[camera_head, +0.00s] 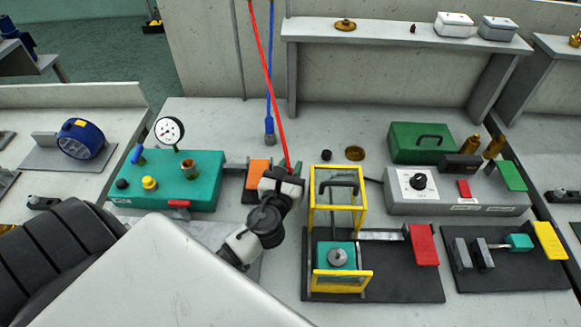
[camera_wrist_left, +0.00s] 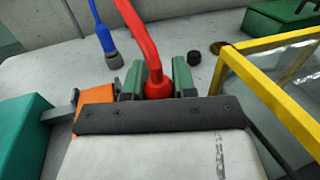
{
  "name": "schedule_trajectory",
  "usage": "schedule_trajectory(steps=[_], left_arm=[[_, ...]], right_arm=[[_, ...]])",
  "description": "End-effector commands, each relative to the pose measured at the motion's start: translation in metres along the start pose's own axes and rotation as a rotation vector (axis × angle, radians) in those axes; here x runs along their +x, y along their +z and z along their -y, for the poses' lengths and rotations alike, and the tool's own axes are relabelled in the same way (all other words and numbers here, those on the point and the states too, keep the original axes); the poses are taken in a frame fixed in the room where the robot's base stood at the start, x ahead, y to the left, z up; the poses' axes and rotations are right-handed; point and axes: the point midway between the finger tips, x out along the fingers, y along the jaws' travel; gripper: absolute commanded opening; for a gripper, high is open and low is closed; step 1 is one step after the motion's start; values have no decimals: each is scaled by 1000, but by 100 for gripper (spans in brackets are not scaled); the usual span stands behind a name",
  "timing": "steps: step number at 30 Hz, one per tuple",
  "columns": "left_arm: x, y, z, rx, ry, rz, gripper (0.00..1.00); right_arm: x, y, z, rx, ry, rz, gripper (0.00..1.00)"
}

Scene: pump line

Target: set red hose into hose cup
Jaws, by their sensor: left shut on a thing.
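The red hose (camera_head: 268,70) hangs down from above into my left gripper (camera_head: 283,181). In the left wrist view the red hose (camera_wrist_left: 146,42) ends in a thicker red tip between the green finger pads of my left gripper (camera_wrist_left: 158,84), which is shut on it. The gripper is above the bench, between the orange block and the yellow frame. No piece is clearly the hose cup. A small copper-coloured open cup (camera_head: 187,167) stands on the teal box, and a small black round piece (camera_head: 326,155) lies on the bench. My right gripper is not in view.
A blue hose (camera_head: 269,100) ends in a grey cylinder on the bench behind the gripper. The teal box (camera_head: 205,185) with a gauge is left, the orange block (camera_head: 258,172) close by. The yellow frame (camera_head: 318,220) stands just right. A brass disc (camera_head: 355,153) lies behind it.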

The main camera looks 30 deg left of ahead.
Motion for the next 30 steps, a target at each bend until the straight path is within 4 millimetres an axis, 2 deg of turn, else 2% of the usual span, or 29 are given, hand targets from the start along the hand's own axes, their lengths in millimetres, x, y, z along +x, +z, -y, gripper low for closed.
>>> schedule_trajectory(steps=[30], left_arm=[[0, -14, 0, 0, 0, -1, 2]], right_arm=[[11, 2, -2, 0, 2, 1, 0]])
